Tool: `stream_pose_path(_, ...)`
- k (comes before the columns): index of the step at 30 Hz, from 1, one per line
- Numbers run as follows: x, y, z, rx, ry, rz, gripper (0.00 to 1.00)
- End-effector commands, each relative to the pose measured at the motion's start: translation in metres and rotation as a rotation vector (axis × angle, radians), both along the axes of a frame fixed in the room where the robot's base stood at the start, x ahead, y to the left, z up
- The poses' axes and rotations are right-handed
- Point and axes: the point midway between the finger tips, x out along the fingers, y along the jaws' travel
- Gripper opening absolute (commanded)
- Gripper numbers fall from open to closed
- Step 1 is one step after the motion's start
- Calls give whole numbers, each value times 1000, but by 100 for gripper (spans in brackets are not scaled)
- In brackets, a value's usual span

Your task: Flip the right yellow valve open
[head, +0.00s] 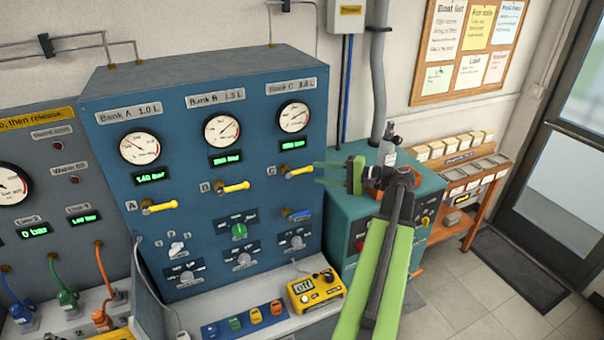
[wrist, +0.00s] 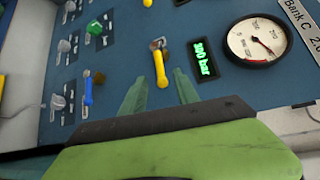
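The right yellow valve (head: 293,170) is a lever marked C on the blue panel, under the rightmost gauge; it points right, roughly level. In the wrist view, which is turned, this yellow lever (wrist: 161,70) hangs down from its brass-coloured fitting. My gripper (head: 318,173) is just right of the lever's free end in the head view. In the wrist view my gripper (wrist: 160,80) has its two green fingers apart, with the lever's end appearing between them. No contact is clear. Two more yellow valves, A (head: 160,206) and B (head: 234,187), point right too.
A blue lever (head: 299,215) sits below valve C. Knobs, including a green knob (head: 239,231), are lower on the panel. The gauge of Bank C (head: 293,117) and its green display (wrist: 203,60) are close to my gripper. A yellow meter (head: 316,289) stands on the ledge below.

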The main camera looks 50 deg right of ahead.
Motion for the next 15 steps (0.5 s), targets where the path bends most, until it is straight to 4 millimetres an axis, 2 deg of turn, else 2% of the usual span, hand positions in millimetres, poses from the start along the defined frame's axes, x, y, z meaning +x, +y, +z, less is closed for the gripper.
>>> stream_pose_path(3, 27, 12, -6, -1, 0, 4, 37)
stream_pose_path(7, 48, 21, -8, -1, 0, 3, 37)
stream_pose_path(15, 63, 28, -9, -1, 0, 1, 37)
